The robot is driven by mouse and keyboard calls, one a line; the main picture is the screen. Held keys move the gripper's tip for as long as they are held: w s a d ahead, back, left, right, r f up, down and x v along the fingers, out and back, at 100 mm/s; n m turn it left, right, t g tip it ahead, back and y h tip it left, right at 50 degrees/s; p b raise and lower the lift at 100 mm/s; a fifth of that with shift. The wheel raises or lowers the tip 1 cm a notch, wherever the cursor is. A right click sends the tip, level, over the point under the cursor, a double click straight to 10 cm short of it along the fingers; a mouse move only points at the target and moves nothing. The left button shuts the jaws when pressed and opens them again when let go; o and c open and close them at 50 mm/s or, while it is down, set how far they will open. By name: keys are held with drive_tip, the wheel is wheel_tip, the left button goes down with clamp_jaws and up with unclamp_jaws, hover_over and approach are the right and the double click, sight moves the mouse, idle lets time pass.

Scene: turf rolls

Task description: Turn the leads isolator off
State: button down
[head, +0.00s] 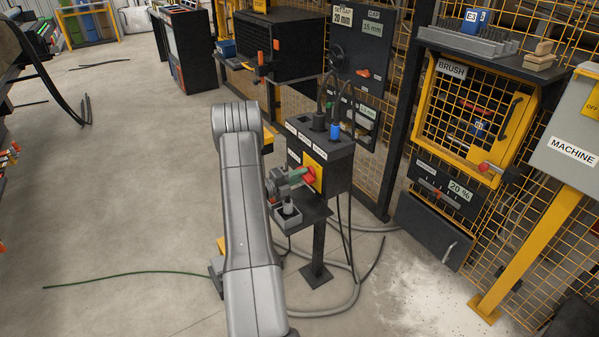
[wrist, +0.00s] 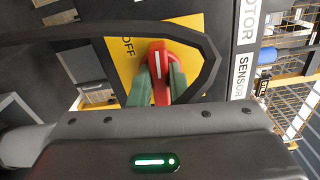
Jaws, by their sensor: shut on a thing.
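The leads isolator's red handle (head: 306,175) is on a yellow plate (head: 317,170) on the front of a dark box (head: 335,150). In the wrist view the handle (wrist: 158,58) shows a white stripe running nearly up and down the picture. The word OFF is on the yellow plate (wrist: 120,65), to the left of the handle. My gripper (wrist: 160,88) has its greenish fingers on both sides of the handle and is shut on it. In the head view my gripper (head: 296,177) reaches the handle from the left.
Plugs with a blue one (head: 335,131) and cables stand on top of the box. A small grey tray (head: 287,214) is below my gripper. A grey MACHINE box (head: 570,135) and the yellow-framed BRUSH door (head: 470,115) are right. Hoses lie on the floor; open floor is left.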

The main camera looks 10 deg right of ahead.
drive_tip(key=shift+n, duration=0.6)
drive_tip(key=shift+f+p, duration=0.1)
drive_tip(key=shift+p, duration=0.2)
drive_tip(key=c, duration=1.4)
unclamp_jaws()
drive_tip(key=shift+o, duration=0.2)
drive_tip(key=shift+a, duration=0.15)
drive_tip(key=v, duration=1.3)
drive_tip(key=shift+a, duration=0.3)
drive_tip(key=shift+s, duration=0.1)
